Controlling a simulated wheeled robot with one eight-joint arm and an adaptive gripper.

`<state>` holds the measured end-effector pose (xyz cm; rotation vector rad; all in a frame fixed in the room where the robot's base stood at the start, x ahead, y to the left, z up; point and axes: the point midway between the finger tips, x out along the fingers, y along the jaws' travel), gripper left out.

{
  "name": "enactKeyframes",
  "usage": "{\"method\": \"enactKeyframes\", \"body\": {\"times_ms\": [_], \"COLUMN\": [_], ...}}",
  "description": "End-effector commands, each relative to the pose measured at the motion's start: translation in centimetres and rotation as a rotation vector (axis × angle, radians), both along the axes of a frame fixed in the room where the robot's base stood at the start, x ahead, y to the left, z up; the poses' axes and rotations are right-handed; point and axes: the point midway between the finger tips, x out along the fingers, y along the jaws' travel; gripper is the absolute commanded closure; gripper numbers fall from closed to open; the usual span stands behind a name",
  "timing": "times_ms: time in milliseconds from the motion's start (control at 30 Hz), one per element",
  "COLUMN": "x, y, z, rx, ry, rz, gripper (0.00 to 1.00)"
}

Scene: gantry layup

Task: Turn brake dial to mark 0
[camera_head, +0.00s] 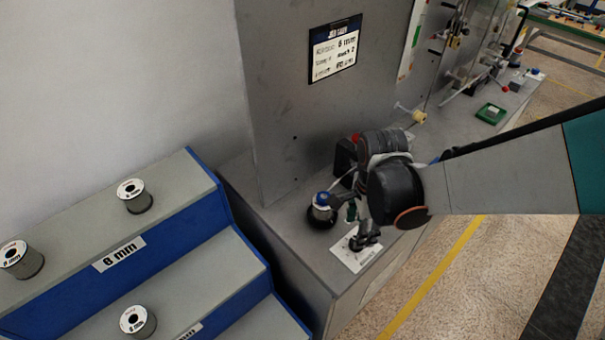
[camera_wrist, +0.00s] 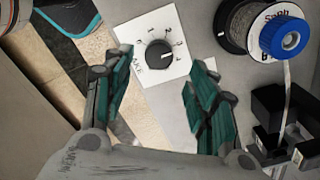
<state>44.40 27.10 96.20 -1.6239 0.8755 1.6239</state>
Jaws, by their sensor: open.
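The brake dial (camera_wrist: 158,54) is a round black knob on a white plate (camera_wrist: 172,76) with printed numbers and a label at its left. A pale pointer line on the knob seems to point to the right; I cannot surely read the number there. My gripper (camera_wrist: 163,64) is open, with one finger left of the dial and one right of it, both apart from the knob. In the head view, the white plate (camera_head: 345,258) lies on the grey bench, and my gripper (camera_head: 358,240) is over it, hiding most of the knob.
A wire spool with a blue cap (camera_wrist: 284,36) stands right of the plate; it also shows in the head view (camera_head: 321,207). Black blocks (camera_wrist: 270,110) stand below the spool in the wrist view. A blue-edged stepped rack (camera_head: 180,215) with spools is at left. A grey panel (camera_head: 300,120) rises behind.

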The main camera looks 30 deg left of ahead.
Motion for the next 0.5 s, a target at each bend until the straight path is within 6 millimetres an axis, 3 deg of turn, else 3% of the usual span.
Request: {"method": "enactKeyframes", "body": {"times_ms": [200, 500], "x": [-0.6, -0.4], "y": [0.3, 0.2], "z": [-3.5, -5.4], "rx": [0.000, 0.000], "ry": [0.000, 0.000], "rz": [0.011, 0.008], "gripper": [0.47, 0.47]}}
